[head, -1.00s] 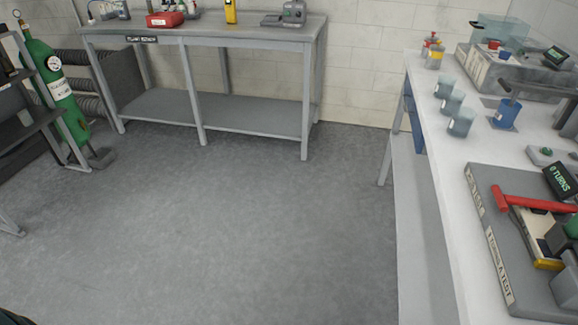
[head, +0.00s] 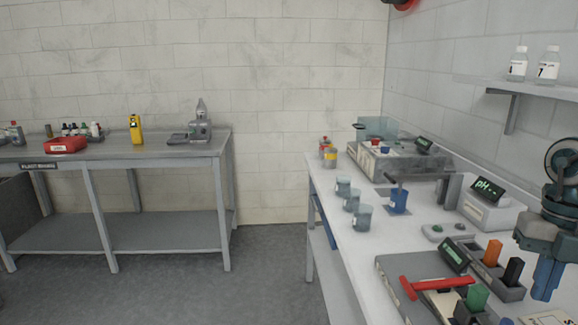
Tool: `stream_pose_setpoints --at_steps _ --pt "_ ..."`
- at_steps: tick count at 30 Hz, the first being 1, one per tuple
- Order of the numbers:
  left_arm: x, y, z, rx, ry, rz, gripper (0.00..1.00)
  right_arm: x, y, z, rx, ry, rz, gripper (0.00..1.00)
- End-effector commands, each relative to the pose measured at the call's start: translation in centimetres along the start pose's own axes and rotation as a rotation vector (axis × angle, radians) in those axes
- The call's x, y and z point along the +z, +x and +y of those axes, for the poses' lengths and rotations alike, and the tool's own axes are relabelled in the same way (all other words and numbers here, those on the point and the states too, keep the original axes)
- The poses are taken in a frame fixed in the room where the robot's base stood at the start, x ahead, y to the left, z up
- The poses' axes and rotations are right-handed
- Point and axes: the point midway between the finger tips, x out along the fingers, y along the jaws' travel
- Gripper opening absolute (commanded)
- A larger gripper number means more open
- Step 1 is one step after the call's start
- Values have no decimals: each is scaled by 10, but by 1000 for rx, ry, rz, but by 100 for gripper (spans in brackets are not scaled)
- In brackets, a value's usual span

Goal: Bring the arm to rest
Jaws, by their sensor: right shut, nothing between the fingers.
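My right gripper (head: 547,279) shows at the right edge of the head view. It points down above the right side of the white bench (head: 335,232), near a pH meter and a block holding coloured pieces. Its blue fingers are together with nothing between them. Part of my right arm rises behind it and is cut off by the frame edge. My left gripper and left arm are out of the picture.
A wall shelf (head: 535,91) holds two bottles. Open floor lies left, before a grey worktable (head: 150,152).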

Motion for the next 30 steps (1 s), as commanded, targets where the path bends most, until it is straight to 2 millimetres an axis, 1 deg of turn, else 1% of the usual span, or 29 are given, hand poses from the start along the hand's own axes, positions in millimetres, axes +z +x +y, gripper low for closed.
stream_pose_setpoints --at_steps 1,6,16,19,20,23,27,30 --pt "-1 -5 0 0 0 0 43 -1 -7 0 0 0 -1 0" --pt "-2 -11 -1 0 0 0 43 -3 -19 0 0 1 -1 0" --pt "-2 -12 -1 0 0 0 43 -3 -20 0 0 1 0 0" --pt "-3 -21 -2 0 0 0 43 -4 -30 0 0 1 0 0" --pt "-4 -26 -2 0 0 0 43 -5 -35 0 0 1 0 0" --pt "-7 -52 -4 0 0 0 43 -9 -61 0 0 1 0 0" --pt "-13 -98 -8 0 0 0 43 -16 -107 0 0 0 0 0" --pt "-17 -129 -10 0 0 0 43 -21 -137 0 0 0 0 0"
